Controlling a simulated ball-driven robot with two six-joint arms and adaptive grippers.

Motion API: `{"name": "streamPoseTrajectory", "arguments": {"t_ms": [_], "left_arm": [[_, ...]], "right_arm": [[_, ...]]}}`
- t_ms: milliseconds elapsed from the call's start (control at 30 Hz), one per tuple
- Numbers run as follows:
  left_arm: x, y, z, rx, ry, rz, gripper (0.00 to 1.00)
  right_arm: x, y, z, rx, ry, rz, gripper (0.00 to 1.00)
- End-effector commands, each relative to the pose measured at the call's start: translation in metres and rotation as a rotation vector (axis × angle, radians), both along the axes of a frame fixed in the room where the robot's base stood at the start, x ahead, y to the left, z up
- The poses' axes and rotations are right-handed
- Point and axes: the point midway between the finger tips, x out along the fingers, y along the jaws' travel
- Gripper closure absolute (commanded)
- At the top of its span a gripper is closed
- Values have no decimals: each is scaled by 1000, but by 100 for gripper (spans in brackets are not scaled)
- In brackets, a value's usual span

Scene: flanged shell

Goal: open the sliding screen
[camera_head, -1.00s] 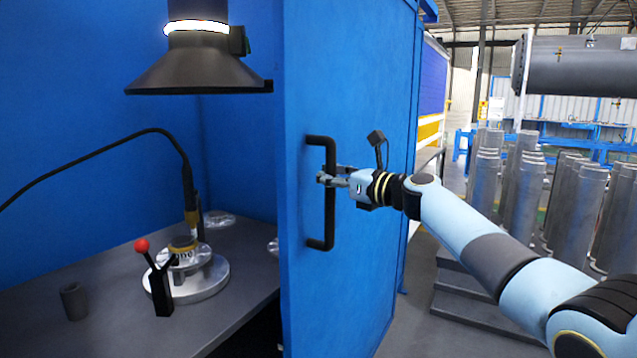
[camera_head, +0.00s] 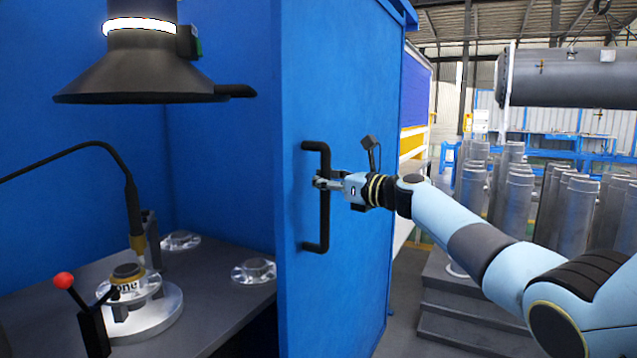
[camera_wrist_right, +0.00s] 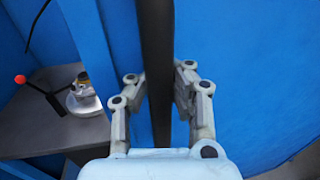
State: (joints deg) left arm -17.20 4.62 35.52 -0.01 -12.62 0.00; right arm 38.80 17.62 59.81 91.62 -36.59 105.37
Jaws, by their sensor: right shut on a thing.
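The blue sliding screen (camera_head: 350,110) stands at the right side of the blue booth, with its face toward me. A black vertical bar handle (camera_head: 324,226) is fixed on it near its left edge. My right gripper (camera_head: 320,183) is shut on the handle's upright bar. In the right wrist view the black handle (camera_wrist_right: 157,70) runs between the two fingers of the gripper (camera_wrist_right: 165,85). The booth is open to the left of the screen. My left gripper does not show.
Inside the booth, a grey bench (camera_head: 215,299) bears a round metal fixture (camera_head: 150,312), a red-knobbed lever (camera_head: 64,281) and flanged parts (camera_head: 254,271). A black extraction hood (camera_head: 150,76) hangs above. Several metal cylinders (camera_head: 510,205) stand on a stepped stand at the right.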

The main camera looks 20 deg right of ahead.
Motion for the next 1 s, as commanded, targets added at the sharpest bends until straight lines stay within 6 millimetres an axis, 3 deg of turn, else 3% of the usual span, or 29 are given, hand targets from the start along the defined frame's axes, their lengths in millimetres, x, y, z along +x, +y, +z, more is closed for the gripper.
{"name": "streamPoseTrajectory", "arguments": {"t_ms": [100,200,433,767,1000], "left_arm": [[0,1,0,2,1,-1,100],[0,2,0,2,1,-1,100],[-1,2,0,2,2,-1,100],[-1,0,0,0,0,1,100],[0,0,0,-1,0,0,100]], "right_arm": [[-2,-6,-9,-9,13,-8,100],[-2,-6,-8,-9,13,-8,83],[-1,-4,-5,-6,8,-5,54],[-4,-4,-2,-5,3,-3,54],[-42,-24,-4,-10,5,-4,54]]}}
